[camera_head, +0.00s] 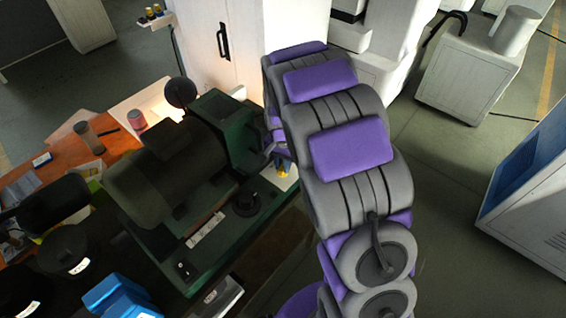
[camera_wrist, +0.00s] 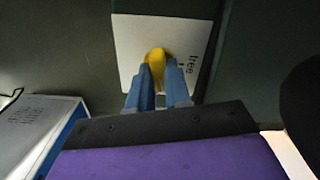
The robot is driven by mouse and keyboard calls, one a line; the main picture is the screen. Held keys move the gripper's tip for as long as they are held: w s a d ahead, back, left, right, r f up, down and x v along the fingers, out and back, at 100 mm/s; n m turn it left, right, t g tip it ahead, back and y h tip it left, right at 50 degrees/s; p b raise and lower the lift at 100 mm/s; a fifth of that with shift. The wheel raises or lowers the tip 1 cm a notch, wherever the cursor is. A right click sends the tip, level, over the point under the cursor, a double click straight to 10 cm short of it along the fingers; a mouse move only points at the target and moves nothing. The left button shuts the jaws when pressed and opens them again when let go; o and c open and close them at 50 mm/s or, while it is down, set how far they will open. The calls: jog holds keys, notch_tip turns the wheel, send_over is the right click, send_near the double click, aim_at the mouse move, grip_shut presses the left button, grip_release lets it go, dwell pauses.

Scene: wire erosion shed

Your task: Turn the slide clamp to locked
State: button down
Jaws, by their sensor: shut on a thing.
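The slide clamp shows as a yellow knob (camera_wrist: 155,62) on a white plate (camera_wrist: 128,50) in the wrist view. The word "free" is printed on the plate, to the right of the knob. My gripper (camera_wrist: 160,78) has its two blue fingers on either side of the knob and is shut on it. The fingers hide part of the knob. In the head view the white plate (camera_head: 290,182) shows at the side of the dark green machine (camera_head: 215,107), and my gripper (camera_head: 282,168) is partly hidden behind my arm.
An orange bench (camera_head: 65,155) with cups and loose items lies at the left. A white cabinet (camera_head: 205,30) stands behind the machine. A grey-white cabinet (camera_head: 470,75) and a blue-sided box (camera_head: 530,195) stand at the right, with open floor (camera_head: 440,170) between.

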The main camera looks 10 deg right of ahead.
aim_at(282, 166)
jog(key=c, duration=1.1)
grip_release()
jog(key=shift+a, duration=0.1)
jog(key=shift+o, duration=0.2)
notch_tip(282, 166, up, 17)
jog(key=p, duration=0.1)
jog(key=shift+r, duration=0.15)
jog(key=s+f+n+g+b, duration=0.1)
jog(key=s+f+n+b, duration=0.3)
jog(key=s, duration=3)
jog(key=n, duration=0.4)
jog(key=shift+s+d+g, duration=0.2)
jog(key=shift+s+g, duration=0.05)
jog(key=shift+g, duration=0.15)
